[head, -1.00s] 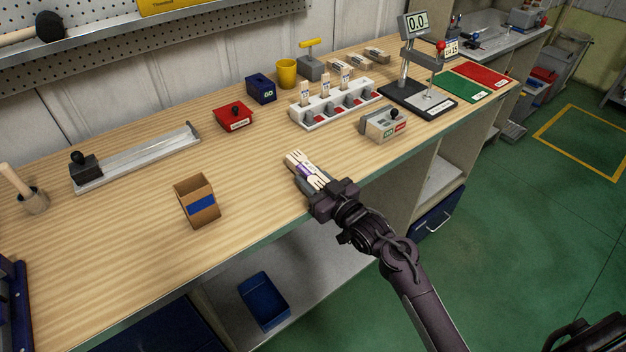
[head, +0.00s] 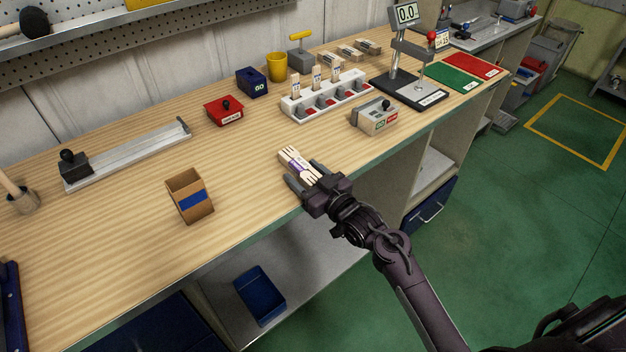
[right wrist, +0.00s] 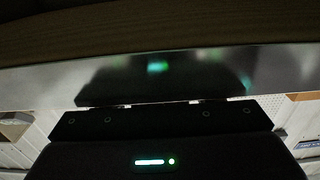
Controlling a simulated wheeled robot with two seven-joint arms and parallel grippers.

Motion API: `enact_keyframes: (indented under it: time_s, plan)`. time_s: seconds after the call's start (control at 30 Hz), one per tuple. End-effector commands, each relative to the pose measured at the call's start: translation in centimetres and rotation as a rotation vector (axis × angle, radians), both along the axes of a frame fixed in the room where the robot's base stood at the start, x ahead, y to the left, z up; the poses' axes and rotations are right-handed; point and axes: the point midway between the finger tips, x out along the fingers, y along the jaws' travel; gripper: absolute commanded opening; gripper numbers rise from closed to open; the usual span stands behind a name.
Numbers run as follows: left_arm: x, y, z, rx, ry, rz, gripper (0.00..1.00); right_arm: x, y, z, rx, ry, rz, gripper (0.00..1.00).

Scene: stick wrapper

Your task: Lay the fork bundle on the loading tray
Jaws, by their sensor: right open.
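The fork bundle (head: 297,162) is a set of pale wooden forks with a purple band. It lies on the wooden bench near the front edge in the head view, prongs pointing to the upper left. My right gripper (head: 306,177) is open, with its fingers around the near end of the bundle; whether they touch it I cannot tell. A long shallow metal tray (head: 140,150), which looks like the loading tray, lies at the left back with a black-knobbed block (head: 75,172) at its left end. The right wrist view is dark and does not show the bundle. My left gripper is not in view.
A red block (head: 224,111), a white rack (head: 327,97) and a grey control box (head: 375,117) stand behind. Bare bench lies left of the bundle.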

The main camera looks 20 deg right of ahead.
Motion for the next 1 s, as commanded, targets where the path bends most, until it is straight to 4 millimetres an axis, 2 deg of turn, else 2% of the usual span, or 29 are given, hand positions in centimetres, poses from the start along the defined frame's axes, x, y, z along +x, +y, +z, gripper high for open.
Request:
enact_keyframes:
  time_s: [0.03,0.17,0.4,0.6,0.8,1.0]
  plan:
    - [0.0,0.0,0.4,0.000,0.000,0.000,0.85,0.0,0.0,0.6,0.001,-0.002,0.000,0.59]
    - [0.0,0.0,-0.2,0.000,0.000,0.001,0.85,-2.0,-0.8,0.0,-0.002,0.002,-0.002,0.59]
    - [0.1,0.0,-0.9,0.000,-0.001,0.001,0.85,-7.0,-2.5,0.0,-0.001,0.003,-0.001,0.59]
    - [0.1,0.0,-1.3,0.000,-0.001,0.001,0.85,-10.0,-3.6,0.1,-0.001,0.002,0.000,0.59]
    - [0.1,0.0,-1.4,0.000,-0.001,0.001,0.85,-11.2,-4.0,0.3,0.001,0.000,0.000,0.59]
    - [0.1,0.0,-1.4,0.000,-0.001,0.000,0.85,-11.3,-4.1,0.3,0.001,0.000,0.000,0.59]
